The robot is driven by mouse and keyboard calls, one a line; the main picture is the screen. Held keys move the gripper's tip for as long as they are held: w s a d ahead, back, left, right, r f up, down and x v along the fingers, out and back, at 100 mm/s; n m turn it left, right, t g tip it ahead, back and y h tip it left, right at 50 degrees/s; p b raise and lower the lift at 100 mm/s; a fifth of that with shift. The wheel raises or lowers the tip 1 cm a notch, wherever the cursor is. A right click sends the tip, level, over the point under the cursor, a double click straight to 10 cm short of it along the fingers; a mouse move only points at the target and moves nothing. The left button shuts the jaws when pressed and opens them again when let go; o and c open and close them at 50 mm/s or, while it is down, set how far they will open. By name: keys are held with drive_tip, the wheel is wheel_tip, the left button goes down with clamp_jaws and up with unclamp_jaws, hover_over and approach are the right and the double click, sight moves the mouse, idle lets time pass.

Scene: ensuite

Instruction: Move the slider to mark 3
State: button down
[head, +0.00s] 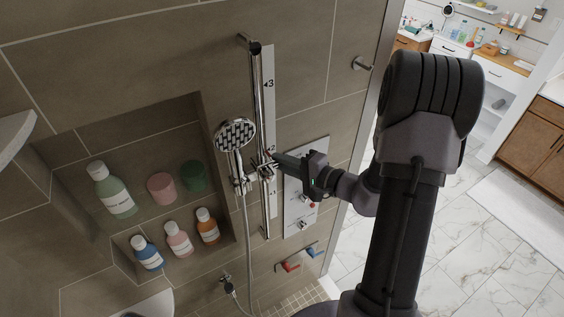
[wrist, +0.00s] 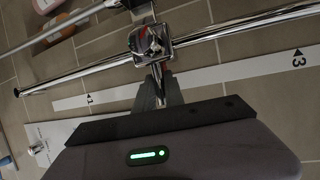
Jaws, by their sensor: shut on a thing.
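The chrome slider (head: 264,167) sits on the upright shower rail (head: 257,90), well below mark 3 (head: 268,85) on the white scale strip (head: 268,115). It is close to the middle of the strip, where a mark is partly hidden. My gripper (head: 274,160) reaches in from the right and is shut on the slider's handle. In the wrist view the slider (wrist: 150,42) is just beyond the fingers (wrist: 158,88), between mark 1 (wrist: 88,98) and mark 3 (wrist: 298,58). The hand shower (head: 235,135) hangs beside the rail at the slider's left.
A wall niche (head: 215,160) with several bottles and two tubs is at the left. A white valve panel (head: 300,195) stands right of the rail, behind my gripper. The hose (head: 246,250) hangs down below the hand shower. The rail above the slider looks clear.

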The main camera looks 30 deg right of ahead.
drive_tip(key=shift+r, duration=0.1)
idle(0.5)
wheel_tip(320, 180, up, 20)
drive_tip(key=p, duration=0.1)
idle(0.4)
drive_tip(key=c, duration=1.4)
unclamp_jaws()
drive_tip(key=shift+c, duration=0.2)
drive_tip(key=b+v, duration=0.4)
drive_tip(key=v, duration=1.3)
drive_tip(key=shift+s+r, duration=0.15)
drive_tip(key=shift+s, duration=0.05)
